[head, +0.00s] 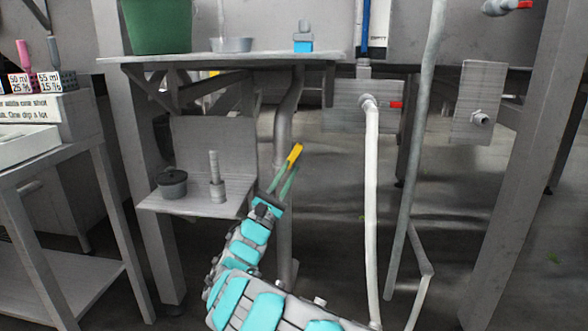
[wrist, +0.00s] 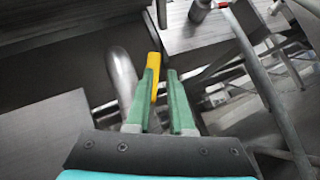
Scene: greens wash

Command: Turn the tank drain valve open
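A yellow bar (head: 294,153), which looks like a valve lever, stands at the tips of my gripper (head: 285,177) in the head view. I cannot make out a valve body under it. In the wrist view the yellow bar (wrist: 154,78) lies along the left green finger. My gripper's fingers (wrist: 163,78) show a narrow dark gap between them, and the right finger stands apart from the bar. I see no grip on the bar. A grey vertical pipe (head: 284,115) runs down from the bench just behind; it shows left of the fingers in the wrist view (wrist: 122,75).
A small shelf (head: 195,203) with a dark lidded pot (head: 172,182) and an upright threaded post (head: 214,172) is left of my gripper. A green bucket (head: 156,25) stands on the bench above.

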